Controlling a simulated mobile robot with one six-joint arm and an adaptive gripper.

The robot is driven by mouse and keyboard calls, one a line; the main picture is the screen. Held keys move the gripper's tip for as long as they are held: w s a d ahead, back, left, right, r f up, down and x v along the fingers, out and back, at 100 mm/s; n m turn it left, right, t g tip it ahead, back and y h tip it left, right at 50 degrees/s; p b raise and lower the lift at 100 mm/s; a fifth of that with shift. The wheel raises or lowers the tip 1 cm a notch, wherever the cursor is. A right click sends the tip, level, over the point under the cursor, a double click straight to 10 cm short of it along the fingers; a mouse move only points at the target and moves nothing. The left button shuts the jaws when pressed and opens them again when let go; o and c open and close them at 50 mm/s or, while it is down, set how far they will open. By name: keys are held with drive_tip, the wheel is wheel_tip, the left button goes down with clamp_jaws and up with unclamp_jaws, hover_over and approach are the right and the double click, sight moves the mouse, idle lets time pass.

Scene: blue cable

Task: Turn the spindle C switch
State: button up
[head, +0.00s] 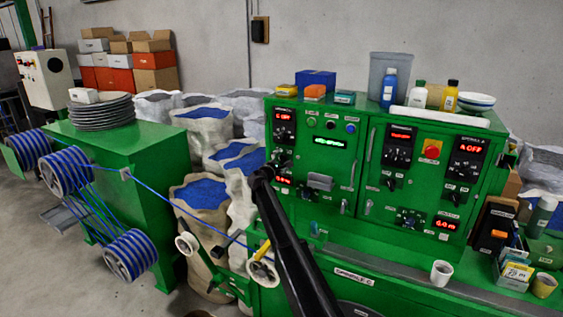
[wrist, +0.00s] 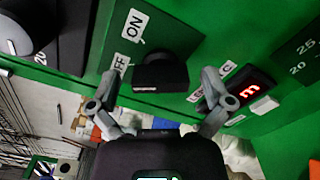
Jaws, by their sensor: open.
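In the wrist view, a black switch knob (wrist: 160,72) stands out from a green panel. An ON label (wrist: 135,25) and an OFF label (wrist: 121,65) are beside it on the left. A partly hidden label ending in C (wrist: 225,69) is to its right. My gripper (wrist: 160,77) is open, with one finger on each side of the knob; I cannot tell whether either finger touches it. In the head view, my gripper (head: 265,172) is at the left edge of the green control cabinet (head: 350,150), and the knob cannot be made out there.
A red-digit display (wrist: 250,88) is right of the knob. In the head view, blue cable (head: 165,200) runs from spools (head: 70,170) at left to pulleys near my arm. Sacks of blue granules (head: 200,195) stand behind it. A cup (head: 441,272) is on the right ledge.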

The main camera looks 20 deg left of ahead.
drive_tip(key=shift+s, duration=0.1)
drive_tip(key=s+a, duration=0.1)
drive_tip(key=s, duration=1)
drive_tip(key=shift+s, duration=0.4)
drive_tip(key=shift+d, duration=0.1)
drive_tip(key=s+d+f+m+g+h, duration=0.2)
drive_tip(key=d+f+m+g, duration=0.15)
drive_tip(key=d, duration=1.05)
drive_tip(key=s+d+f+m+g+h, duration=0.1)
drive_tip(key=s+d+f+m+g, duration=0.25)
drive_tip(key=d, duration=0.95)
drive_tip(key=d+f+m+g+h, duration=0.2)
drive_tip(key=d+f+m, duration=0.35)
drive_tip(key=d, duration=0.85)
drive_tip(key=s+d+f+m+g+y+b, duration=0.1)
drive_tip(key=s+d+f+m+g, duration=0.15)
drive_tip(key=s+d, duration=0.4)
drive_tip(key=s+d+f+m+g+y, duration=0.1)
drive_tip(key=s+d+f+m+g, duration=0.15)
drive_tip(key=s+d, duration=0.35)
drive_tip(key=s+d+f+m+g+y, duration=0.1)
drive_tip(key=s+d+m+g+y, duration=0.1)
drive_tip(key=s+d, duration=0.2)
drive_tip(key=s+d+f+m+g+y, duration=0.1)
drive_tip(key=s+d+m+g+y, duration=0.1)
drive_tip(key=s, duration=0.8)
drive_tip(key=shift+s+d+f+m+y+b, duration=0.3)
drive_tip(key=shift+s+d+f+m, duration=0.05)
drive_tip(key=shift+d+m, duration=0.55)
